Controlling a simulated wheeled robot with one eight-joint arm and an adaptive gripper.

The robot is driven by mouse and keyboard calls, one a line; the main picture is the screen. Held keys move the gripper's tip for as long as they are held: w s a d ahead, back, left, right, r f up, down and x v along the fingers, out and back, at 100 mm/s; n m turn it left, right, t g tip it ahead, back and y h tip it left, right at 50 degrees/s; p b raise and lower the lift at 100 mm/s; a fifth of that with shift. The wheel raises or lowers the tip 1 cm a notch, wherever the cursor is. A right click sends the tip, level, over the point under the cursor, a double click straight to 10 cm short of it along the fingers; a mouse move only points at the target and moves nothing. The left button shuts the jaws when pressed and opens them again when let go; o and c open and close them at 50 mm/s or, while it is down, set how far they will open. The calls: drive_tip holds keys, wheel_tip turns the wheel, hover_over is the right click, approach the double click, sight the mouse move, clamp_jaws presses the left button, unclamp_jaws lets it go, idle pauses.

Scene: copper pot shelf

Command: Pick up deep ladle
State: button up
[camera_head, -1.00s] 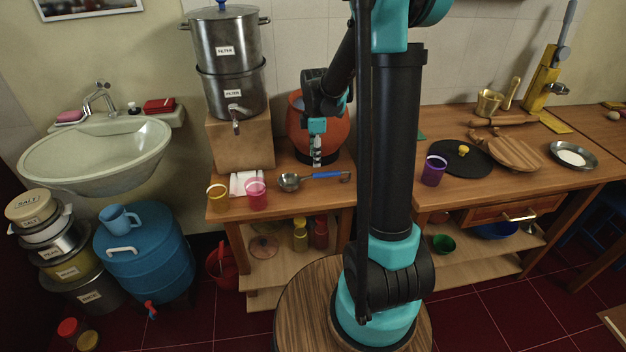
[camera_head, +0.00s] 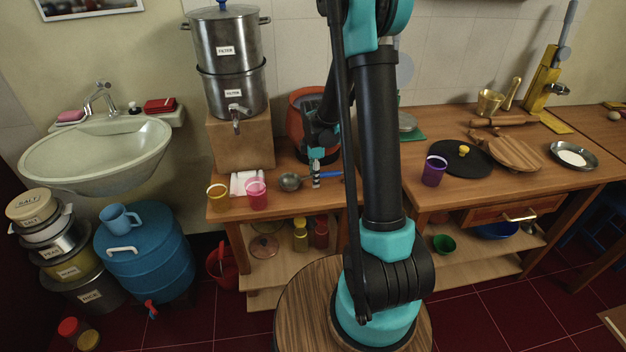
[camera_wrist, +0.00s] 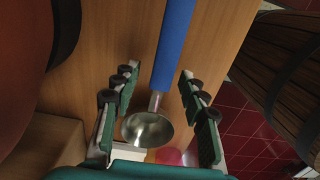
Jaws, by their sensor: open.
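The deep ladle (camera_head: 290,182) lies on the wooden counter, with a round metal bowl at the left and a blue handle (camera_head: 328,175) reaching right. My gripper (camera_head: 315,179) is low over the ladle, near where the bowl meets the handle. In the wrist view my gripper (camera_wrist: 160,92) is open, with one finger on each side of the ladle. The ladle bowl (camera_wrist: 147,129) and its blue handle (camera_wrist: 174,45) show between the fingers. I cannot tell whether the fingers touch the counter. The handle's far end is hidden behind my arm in the head view.
A large orange-red pot (camera_head: 297,125) stands close behind my gripper. A wooden block (camera_head: 240,142) carries the steel filter. The counter (camera_head: 300,205) in front of the ladle is clear.

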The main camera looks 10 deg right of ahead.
drive_tip(key=shift+c, duration=0.6)
clamp_jaws()
wheel_tip(320, 180, up, 20)
idle(0.5)
